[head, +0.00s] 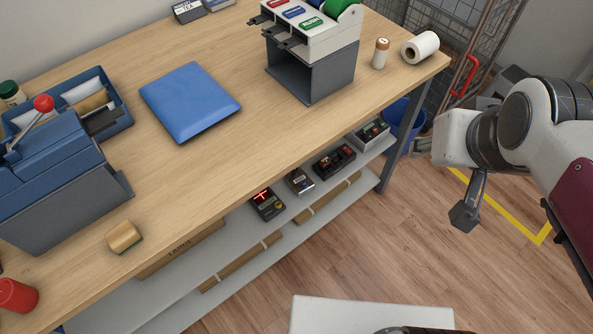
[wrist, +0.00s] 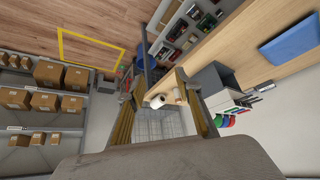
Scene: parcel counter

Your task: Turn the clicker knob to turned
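Several small control boxes sit on the grey shelf under the counter. One is a black box (head: 267,204) with a lit red display and a small yellowish round part. Beside it are a grey box (head: 300,181), a black box with red parts (head: 333,161) and a pale box with red and green parts (head: 372,131). I cannot tell which carries the clicker knob or how it is turned. My gripper (head: 465,215) hangs over the floor right of the counter, well apart from the boxes. In the wrist view its two fingers (wrist: 161,108) are spread with nothing between them.
The wooden counter (head: 190,165) lies above the shelf, its front edge overhanging the boxes. On it are a blue pad (head: 190,101), a dispenser (head: 312,50), a paper roll (head: 420,47) and a blue machine (head: 55,180). The floor (head: 400,240) ahead of the shelf is largely clear.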

